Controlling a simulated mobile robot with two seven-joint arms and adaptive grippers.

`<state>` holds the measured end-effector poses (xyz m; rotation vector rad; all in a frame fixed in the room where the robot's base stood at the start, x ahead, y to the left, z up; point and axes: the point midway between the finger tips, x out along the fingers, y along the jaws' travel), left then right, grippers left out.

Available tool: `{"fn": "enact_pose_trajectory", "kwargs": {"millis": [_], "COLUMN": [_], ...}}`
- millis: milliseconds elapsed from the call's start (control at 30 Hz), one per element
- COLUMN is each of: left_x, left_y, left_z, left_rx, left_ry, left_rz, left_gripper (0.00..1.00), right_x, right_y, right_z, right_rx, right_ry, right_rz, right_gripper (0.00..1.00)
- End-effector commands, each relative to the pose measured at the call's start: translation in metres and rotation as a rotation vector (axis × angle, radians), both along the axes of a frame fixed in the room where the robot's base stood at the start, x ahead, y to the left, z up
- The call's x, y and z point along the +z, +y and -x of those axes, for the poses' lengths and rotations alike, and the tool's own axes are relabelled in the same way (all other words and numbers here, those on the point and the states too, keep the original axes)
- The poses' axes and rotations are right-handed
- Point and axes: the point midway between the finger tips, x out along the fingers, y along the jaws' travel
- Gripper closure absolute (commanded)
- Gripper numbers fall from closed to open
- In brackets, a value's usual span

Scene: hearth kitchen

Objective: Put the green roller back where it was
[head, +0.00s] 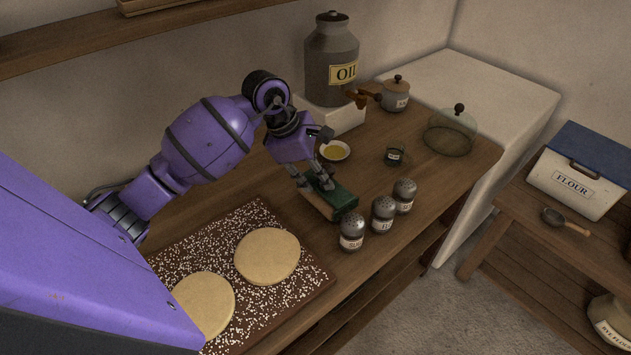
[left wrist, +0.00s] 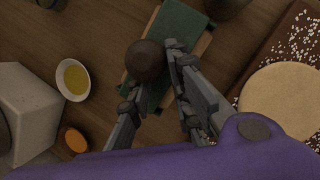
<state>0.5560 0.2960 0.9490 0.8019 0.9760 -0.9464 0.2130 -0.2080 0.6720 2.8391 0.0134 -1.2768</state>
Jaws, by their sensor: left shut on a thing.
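The green roller (head: 340,197) is a green block with a dark brown round knob (left wrist: 146,60), which shows between my fingers in the left wrist view. My left gripper (head: 322,182) is shut on it from above; it also shows in the left wrist view (left wrist: 162,70). The roller is low over the wooden counter, between the dough board and the shakers. Pale wood (left wrist: 197,46) shows along and under its green body (left wrist: 178,25); I cannot tell whether it is a separate support or whether the roller touches it. My right gripper is not in view.
Several metal shakers (head: 382,214) stand close to the right of the roller. A floured board (head: 203,252) with two dough rounds lies in front. An oil dish (head: 335,151), a small dark jar (head: 395,155), a glass dome (head: 450,134) and an oil urn (head: 331,65) are behind.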

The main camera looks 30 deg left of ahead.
Motion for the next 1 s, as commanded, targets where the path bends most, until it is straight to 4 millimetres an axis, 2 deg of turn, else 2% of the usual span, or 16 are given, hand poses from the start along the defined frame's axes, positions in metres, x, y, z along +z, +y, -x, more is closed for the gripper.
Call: {"fn": "enact_pose_trajectory", "kwargs": {"millis": [33,133,367,867,900,1000], "left_x": [-0.009,-0.019,-0.020,-0.037,-0.038,-0.040], "left_y": [-0.001,0.000,0.000,0.000,0.000,0.000], "left_z": [0.001,0.001,0.000,0.003,0.004,0.005], "left_rx": [0.001,0.001,0.001,0.000,0.000,-0.001], "left_ry": [0.002,-0.001,-0.002,0.010,0.013,0.016], "left_rz": [0.003,0.001,-0.001,-0.002,-0.002,-0.002], "left_gripper": [1.00,1.00,1.00,1.00,0.80,0.67], "right_x": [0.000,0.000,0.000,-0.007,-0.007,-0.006], "right_y": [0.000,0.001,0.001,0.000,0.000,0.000], "right_z": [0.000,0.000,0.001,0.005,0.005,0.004], "right_rx": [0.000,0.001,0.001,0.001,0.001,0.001], "right_ry": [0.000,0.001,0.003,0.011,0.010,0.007], "right_rz": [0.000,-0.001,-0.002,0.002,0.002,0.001], "right_gripper": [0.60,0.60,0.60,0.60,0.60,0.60]}}
